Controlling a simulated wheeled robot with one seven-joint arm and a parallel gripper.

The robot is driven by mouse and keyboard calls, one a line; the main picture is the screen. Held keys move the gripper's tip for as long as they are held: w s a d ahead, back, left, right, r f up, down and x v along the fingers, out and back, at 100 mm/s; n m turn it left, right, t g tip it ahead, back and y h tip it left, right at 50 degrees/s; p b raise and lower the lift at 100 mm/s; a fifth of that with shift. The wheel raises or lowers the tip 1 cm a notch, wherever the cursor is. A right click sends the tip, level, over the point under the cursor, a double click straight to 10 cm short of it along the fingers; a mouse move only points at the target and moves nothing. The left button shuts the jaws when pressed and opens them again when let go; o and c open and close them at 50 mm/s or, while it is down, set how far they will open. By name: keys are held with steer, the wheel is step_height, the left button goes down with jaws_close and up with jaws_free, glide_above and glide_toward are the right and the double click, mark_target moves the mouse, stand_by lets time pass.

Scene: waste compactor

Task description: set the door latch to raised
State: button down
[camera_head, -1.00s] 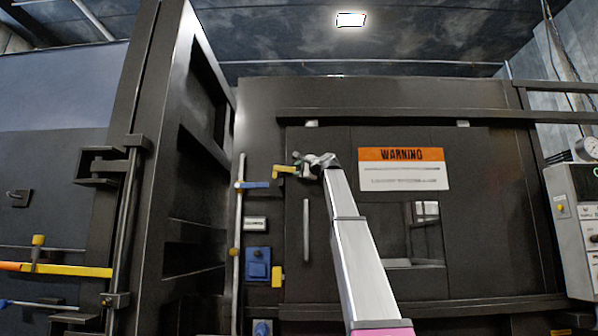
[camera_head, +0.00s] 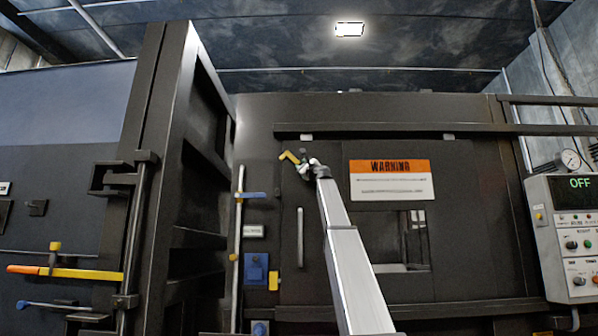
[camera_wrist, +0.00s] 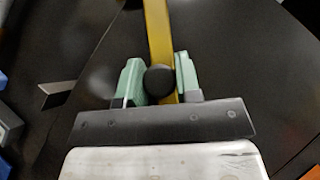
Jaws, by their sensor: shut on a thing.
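The door latch is a short yellow bar (camera_head: 291,156) at the upper left of the dark door (camera_head: 330,160). It is tilted, with its free end up and to the left. In the wrist view it is a yellow strip (camera_wrist: 157,35) running up from between my fingers. My gripper (camera_head: 304,167) is at the latch's lower right end. In the wrist view the green fingers of my gripper (camera_wrist: 158,82) are on either side of the yellow bar and a black round knob (camera_wrist: 160,80), shut on the latch. My wrist hides part of the latch's pivot end in the head view.
A vertical door handle (camera_head: 300,238) and a warning sign (camera_head: 391,180) are on the door. A blue-handled lever (camera_head: 251,195) and blue box (camera_head: 256,268) are left of it. A control panel (camera_head: 574,235) reading OFF stands right. A dark frame post (camera_head: 165,170) juts out left.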

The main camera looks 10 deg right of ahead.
steer(key=shift+s+d+r+m+t+h, duration=0.1)
steer(key=shift+d+r+m+t+h, duration=0.4)
steer(key=shift+m, duration=0.4)
steer(key=c, duration=0.8)
jaws_free()
steer(key=v, duration=1.1)
